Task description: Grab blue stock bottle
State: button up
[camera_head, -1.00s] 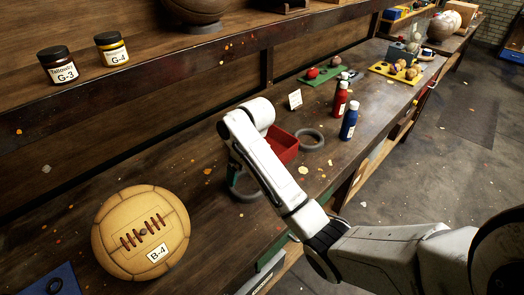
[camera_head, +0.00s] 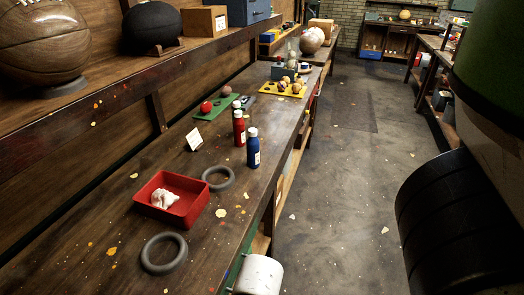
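The blue stock bottle (camera_head: 253,152) stands upright on the dark wooden bench (camera_head: 110,235), close to its right-hand edge. My gripper is not in view. Only a white part of my arm shows at the bottom edge, low beside the bench, well short of the bottle.
A grey ring (camera_head: 218,179) lies in front of the bottle, with a red tray (camera_head: 160,211) holding a crumpled white item to its left. Another grey ring (camera_head: 164,253) lies nearer. The floor (camera_head: 340,190) to the right is open.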

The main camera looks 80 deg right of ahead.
aim_at(253, 141)
jog(key=i+z, duration=0.1)
jog(key=z, duration=0.7)
jog(key=i+z, duration=0.15)
jog(key=z, duration=0.25)
jog(key=j+z, duration=0.15)
jog(key=z, duration=0.25)
jog(key=i+j, duration=0.15)
